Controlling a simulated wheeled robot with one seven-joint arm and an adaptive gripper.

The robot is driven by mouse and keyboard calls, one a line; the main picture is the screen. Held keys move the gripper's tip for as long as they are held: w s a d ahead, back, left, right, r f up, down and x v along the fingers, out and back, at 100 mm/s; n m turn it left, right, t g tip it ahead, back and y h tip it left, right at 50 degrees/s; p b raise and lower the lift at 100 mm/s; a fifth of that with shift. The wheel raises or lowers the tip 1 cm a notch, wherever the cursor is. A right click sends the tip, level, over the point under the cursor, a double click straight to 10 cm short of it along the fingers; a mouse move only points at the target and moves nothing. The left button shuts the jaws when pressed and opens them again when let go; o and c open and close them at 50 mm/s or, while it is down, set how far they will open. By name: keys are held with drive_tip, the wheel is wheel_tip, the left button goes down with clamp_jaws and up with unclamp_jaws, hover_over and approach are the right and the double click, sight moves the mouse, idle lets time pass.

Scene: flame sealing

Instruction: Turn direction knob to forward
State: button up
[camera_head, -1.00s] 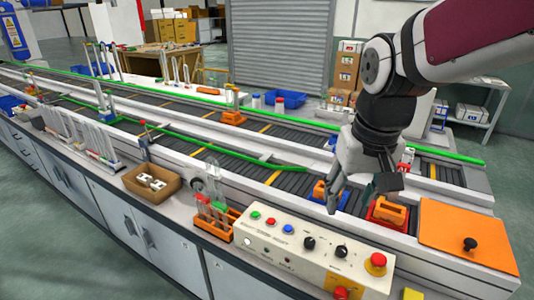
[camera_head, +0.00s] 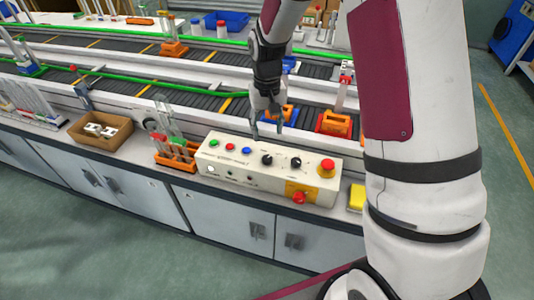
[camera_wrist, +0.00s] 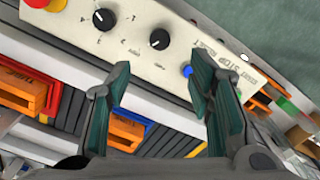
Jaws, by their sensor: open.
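The cream control box (camera_head: 225,160) stands on the bench's front edge and has two black knobs on its top face. The left knob (camera_head: 267,160) shows in the wrist view (camera_wrist: 159,39) beyond the gap between my fingertips. The right knob (camera_head: 295,162), nearer the red stop button, shows in the wrist view (camera_wrist: 103,19) up and left of the fingers. The labels are too small to tell which is the direction knob. My gripper (camera_head: 268,132) is open and empty, pointing down above the box's back edge; it also shows in the wrist view (camera_wrist: 160,66). It appears apart from both knobs.
A red stop button (camera_head: 327,166) and green, red and blue buttons sit on the box. An orange tube rack (camera_head: 176,158) stands to its left and a yellow block (camera_head: 357,197) to its right. Orange holders (camera_head: 335,124) lie behind, near the conveyor.

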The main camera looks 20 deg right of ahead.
sight(267, 158)
wheel_tip(267, 158, down, 12)
drive_tip(key=shift+r+p, duration=0.25)
drive_tip(key=shift+p, duration=0.3)
clamp_jaws()
